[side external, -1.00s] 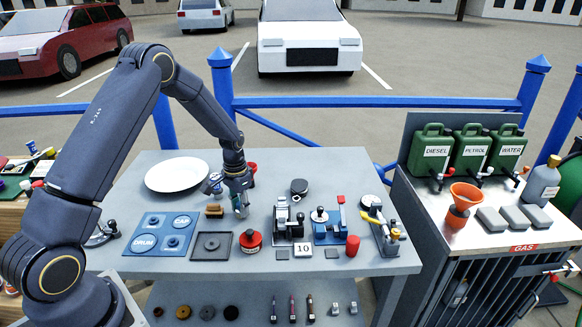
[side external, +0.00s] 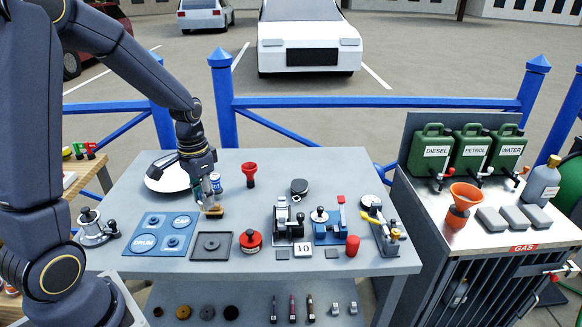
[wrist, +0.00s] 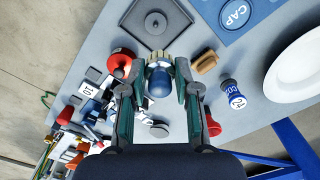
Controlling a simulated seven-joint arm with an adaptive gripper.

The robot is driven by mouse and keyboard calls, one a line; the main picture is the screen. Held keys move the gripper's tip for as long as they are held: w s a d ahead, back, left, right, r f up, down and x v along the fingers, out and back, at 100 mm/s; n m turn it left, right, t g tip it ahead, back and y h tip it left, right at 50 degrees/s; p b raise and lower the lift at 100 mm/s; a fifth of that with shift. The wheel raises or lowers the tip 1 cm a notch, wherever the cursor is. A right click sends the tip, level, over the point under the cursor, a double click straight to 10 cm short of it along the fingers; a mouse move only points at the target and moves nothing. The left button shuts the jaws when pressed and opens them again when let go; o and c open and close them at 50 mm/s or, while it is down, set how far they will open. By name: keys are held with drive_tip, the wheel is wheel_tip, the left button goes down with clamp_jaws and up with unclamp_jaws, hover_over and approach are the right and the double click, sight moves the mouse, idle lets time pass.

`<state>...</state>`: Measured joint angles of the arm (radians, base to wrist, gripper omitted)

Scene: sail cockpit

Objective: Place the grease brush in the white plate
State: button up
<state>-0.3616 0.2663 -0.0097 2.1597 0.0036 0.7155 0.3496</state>
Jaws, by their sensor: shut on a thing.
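The white plate (side external: 166,186) lies flat at the table's back left, partly covered by my arm in the side view; it also shows at the right of the wrist view (wrist: 297,72). My gripper (side external: 207,201) is above the table, right of the plate and apart from it. In the wrist view my gripper (wrist: 158,66) is shut on what looks like the grease brush (wrist: 158,82), with a rounded blue handle towards the camera and a pale bristled end. In the side view the fingers mostly hide it.
A brown wooden block brush (wrist: 205,62) lies on the table close to the gripper. A blue-and-white can (wrist: 232,94) stands between gripper and plate.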

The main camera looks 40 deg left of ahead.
drive_tip(key=shift+s+d+r+m, duration=0.15)
drive_tip(key=shift+s+r+m, duration=0.15)
drive_tip(key=shift+s, duration=0.4)
drive_tip(key=a+r+m, duration=0.1)
drive_tip(key=a+r, duration=0.1)
drive_tip(key=a, duration=1.5)
drive_tip(key=n, duration=0.2)
hover_over(176, 185)
drive_tip(key=f, duration=1)
drive_tip(key=shift+s+d+f, duration=0.15)
drive_tip(key=shift+s+f, duration=0.05)
drive_tip(key=shift+w+a+f, duration=0.25)
drive_tip(key=shift+f, duration=1.7)
